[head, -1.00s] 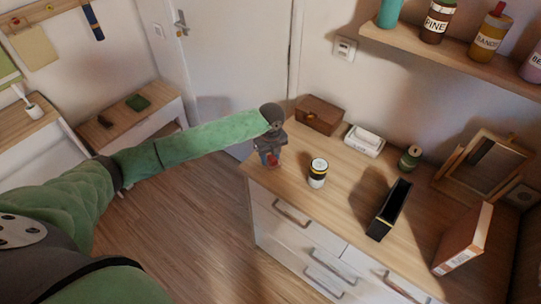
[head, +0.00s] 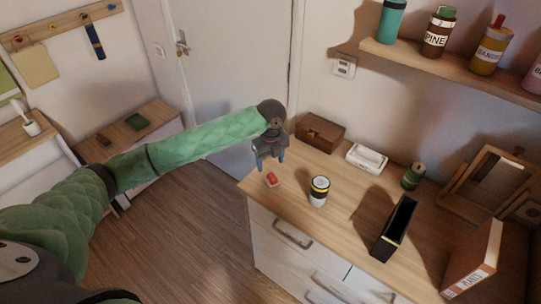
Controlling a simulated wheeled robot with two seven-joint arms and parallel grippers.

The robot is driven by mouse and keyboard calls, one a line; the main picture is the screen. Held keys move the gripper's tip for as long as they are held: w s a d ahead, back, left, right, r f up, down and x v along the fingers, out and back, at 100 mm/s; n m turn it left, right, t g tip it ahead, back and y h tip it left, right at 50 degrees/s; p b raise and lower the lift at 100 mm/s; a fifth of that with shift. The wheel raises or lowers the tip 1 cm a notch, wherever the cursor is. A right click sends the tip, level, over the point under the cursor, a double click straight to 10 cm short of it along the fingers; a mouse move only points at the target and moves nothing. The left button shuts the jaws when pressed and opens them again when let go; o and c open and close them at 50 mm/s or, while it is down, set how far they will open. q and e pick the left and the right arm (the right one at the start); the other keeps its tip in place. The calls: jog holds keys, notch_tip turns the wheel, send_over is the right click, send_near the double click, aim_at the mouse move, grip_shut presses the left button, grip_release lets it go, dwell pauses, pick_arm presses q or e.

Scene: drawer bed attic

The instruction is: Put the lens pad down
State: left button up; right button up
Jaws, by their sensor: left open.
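A small red pad with a pale edge (head: 272,179), which I take to be the lens pad, lies on the left end of the wooden dresser top (head: 335,222), near its front corner. My left gripper (head: 270,163) is open and empty, just above and behind the pad in the picture, with its fingers pointing down. A gap shows between the fingertips and the pad. My right gripper is not in view.
Behind are a brown wooden box (head: 320,132) and a white box (head: 367,158). A black open holder (head: 394,228), green spool (head: 413,176) and upright book (head: 473,262) stand farther right.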

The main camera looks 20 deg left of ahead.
aim_at(270, 174)
pick_arm(q)
jog(key=shift+r+b, duration=0.7)
jog(key=shift+r, duration=1.85)
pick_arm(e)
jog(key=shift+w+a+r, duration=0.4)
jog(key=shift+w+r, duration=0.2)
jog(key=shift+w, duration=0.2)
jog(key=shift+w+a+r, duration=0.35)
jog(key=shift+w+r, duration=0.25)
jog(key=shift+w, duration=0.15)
